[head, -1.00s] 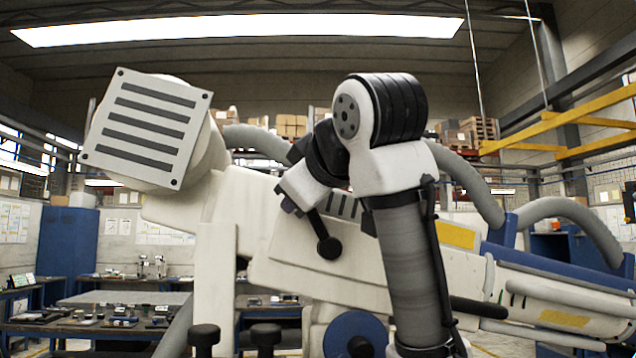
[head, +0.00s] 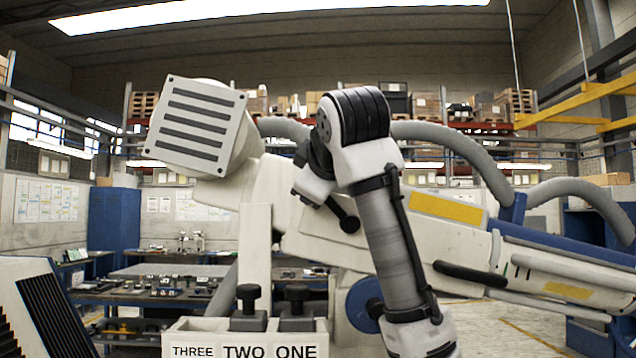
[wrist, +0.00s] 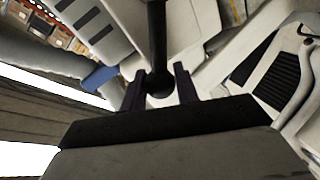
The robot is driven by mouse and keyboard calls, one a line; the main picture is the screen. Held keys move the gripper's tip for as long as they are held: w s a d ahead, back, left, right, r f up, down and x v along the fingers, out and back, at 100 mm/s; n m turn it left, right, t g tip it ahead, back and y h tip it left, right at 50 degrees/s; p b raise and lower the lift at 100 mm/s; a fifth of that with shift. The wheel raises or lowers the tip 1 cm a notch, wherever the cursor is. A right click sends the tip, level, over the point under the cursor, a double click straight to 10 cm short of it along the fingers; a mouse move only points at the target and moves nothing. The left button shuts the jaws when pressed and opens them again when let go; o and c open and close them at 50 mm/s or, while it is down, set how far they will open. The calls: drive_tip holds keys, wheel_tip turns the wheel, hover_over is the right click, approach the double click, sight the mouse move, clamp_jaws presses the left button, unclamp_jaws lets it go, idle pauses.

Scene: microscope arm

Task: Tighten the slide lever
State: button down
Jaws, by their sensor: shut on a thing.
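The slide lever (head: 340,212) is a thin black bar on the side of the pale microscope arm (head: 300,245). In the head view it runs up and left from a round black hub to my gripper (head: 313,200). In the wrist view the lever (wrist: 157,35) comes down from the top, and its round end (wrist: 160,84) sits between the two dark fingers of my gripper (wrist: 160,88), which is shut on it. In the head view my gripper and wrist hide that end.
A white box labelled THREE, TWO, ONE (head: 245,350) with black knobs stands at the front. A square slatted head (head: 195,125) rises at the upper left. A grey hose (head: 450,140) arches behind my arm. Workbenches stand further back.

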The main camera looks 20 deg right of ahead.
drive_tip(key=shift+a+f, duration=0.1)
drive_tip(key=c, duration=1.1)
unclamp_jaws()
drive_tip(key=b+v, duration=0.4)
drive_tip(key=v, duration=0.9)
drive_tip(key=shift+s, duration=0.4)
